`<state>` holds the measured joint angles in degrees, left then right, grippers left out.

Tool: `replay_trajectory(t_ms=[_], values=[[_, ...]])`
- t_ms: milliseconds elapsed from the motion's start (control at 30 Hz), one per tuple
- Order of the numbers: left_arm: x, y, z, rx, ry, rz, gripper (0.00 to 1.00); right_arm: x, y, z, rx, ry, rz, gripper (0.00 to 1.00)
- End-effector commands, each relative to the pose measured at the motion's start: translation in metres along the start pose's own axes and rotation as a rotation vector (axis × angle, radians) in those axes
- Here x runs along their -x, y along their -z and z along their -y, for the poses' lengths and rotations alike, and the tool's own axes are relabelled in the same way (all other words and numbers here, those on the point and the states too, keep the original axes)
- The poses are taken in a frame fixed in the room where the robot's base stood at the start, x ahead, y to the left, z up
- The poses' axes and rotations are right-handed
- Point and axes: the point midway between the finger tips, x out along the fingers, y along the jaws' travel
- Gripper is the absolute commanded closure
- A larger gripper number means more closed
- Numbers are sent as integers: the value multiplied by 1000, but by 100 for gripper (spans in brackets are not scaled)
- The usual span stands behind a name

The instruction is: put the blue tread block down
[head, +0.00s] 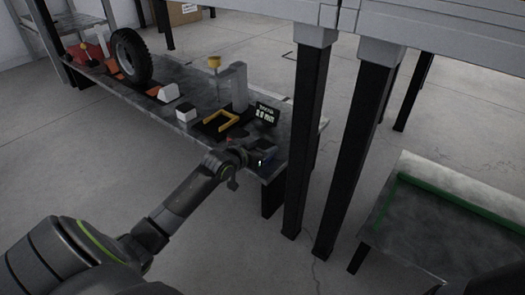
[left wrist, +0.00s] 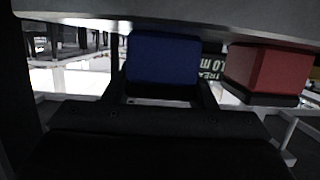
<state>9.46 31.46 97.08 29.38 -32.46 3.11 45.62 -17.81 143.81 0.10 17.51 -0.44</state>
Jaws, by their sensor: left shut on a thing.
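The blue tread block (left wrist: 163,58) sits between the fingers of my left gripper (left wrist: 163,92) in the left wrist view. That gripper is shut on it. In the head view my left gripper (head: 257,160) is low over the near right end of the dark bench (head: 275,168), and the blue block cannot be made out clearly. In the wrist view the block's upper edge meets the grey surface across the top; whether it touches that surface I cannot tell. A red block (left wrist: 270,68) is beside it, to the right and apart. My right gripper is not in view.
A dark sign with pale lettering (head: 266,113), a yellow U-shaped piece (head: 222,120), a grey upright stand (head: 238,86), a white block (head: 186,112) and a tyre (head: 131,56) are on the bench. Black posts (head: 303,125) stand just right of it.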

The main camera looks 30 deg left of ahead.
Motion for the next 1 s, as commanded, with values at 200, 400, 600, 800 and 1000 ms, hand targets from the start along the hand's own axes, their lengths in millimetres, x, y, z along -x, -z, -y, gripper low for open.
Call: replay_trajectory(t_ms=[200, 400, 600, 800, 1000], values=[[0, 2, 0, 0, 0, -2, 79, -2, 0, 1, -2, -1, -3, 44], [0, -1, 0, 0, 0, -1, 39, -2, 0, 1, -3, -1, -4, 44], [0, -1, 0, 0, 0, -1, 28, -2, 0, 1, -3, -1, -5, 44], [0, 1, 0, -1, 0, -1, 28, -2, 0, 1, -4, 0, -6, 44], [19, 5, 1, -1, 1, 1, 28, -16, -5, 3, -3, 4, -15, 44]])
